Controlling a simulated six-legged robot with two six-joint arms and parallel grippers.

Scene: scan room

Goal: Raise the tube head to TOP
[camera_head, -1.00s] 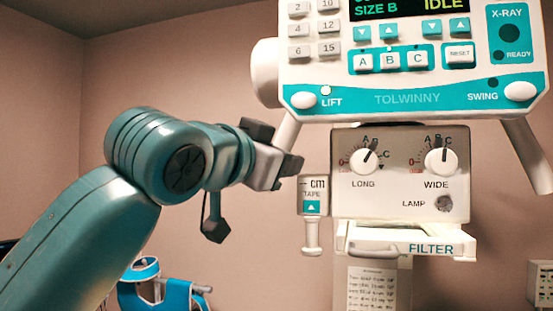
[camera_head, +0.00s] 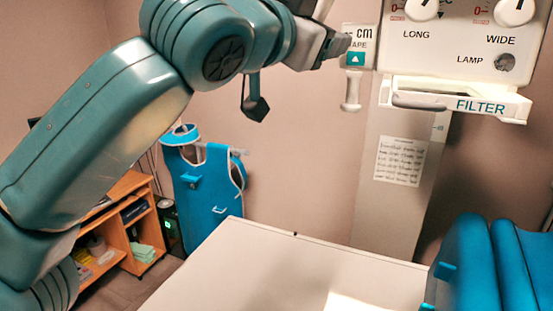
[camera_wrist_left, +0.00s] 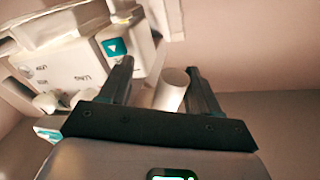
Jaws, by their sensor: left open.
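The tube head shows only its lower part in the head view: the white front box (camera_head: 450,45) with the LONG and WIDE knobs, and the FILTER tray (camera_head: 465,102) under it. Its upper panel is out of the picture. A pale handle bar (camera_head: 322,10) comes down at the top edge. My left gripper (camera_head: 340,45) is beside the tape unit (camera_head: 357,60), near this bar. In the left wrist view my left gripper (camera_wrist_left: 160,75) is open, with a white cylinder (camera_wrist_left: 172,88) showing between the fingers; contact cannot be told. My right gripper is not in view.
A pale table (camera_head: 270,265) lies below, with blue padding (camera_head: 475,265) at right. A white column (camera_head: 395,205) stands behind the tube head. A blue apron (camera_head: 210,185) hangs on a stand, and a wooden shelf (camera_head: 120,235) is at left.

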